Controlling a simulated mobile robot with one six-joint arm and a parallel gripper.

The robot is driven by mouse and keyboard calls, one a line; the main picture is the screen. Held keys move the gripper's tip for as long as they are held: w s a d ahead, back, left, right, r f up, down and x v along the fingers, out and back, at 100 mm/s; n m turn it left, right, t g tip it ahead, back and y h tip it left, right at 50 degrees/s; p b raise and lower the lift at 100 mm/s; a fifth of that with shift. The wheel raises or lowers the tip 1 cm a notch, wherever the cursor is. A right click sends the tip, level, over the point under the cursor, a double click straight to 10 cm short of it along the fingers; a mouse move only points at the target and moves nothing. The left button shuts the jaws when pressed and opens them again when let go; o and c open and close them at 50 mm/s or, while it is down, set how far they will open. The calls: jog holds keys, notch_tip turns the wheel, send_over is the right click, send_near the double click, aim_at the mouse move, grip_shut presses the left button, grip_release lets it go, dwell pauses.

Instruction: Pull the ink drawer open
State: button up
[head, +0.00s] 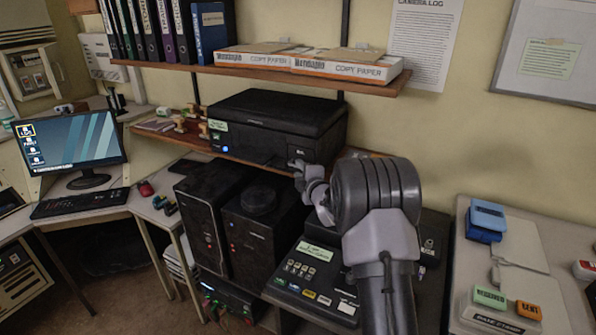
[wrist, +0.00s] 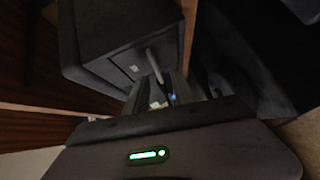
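The dark printer (head: 275,125) stands on the lower wooden shelf in the head view. My gripper (head: 296,166) is at the lower right of its front, partly hidden by my own wrist. In the wrist view a dark box front, likely the ink drawer (wrist: 118,72), has a small pale label and a slim grey bar handle (wrist: 153,62). The fingertips of my gripper (wrist: 163,92) are close to the lower end of this handle. It is too dark to tell whether they touch it or how far apart they are. The drawer front is mostly hidden in the head view.
Two dark computer towers (head: 265,225) stand below the shelf. A console with buttons (head: 315,280) is beneath my arm. An upper shelf (head: 250,70) with binders and copy paper boxes hangs above the printer. Stamps and ink pads (head: 487,215) lie on the table at right.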

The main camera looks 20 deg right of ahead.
jog(key=shift+w+d+f, duration=0.15)
jog(key=shift+w, duration=1)
grip_shut()
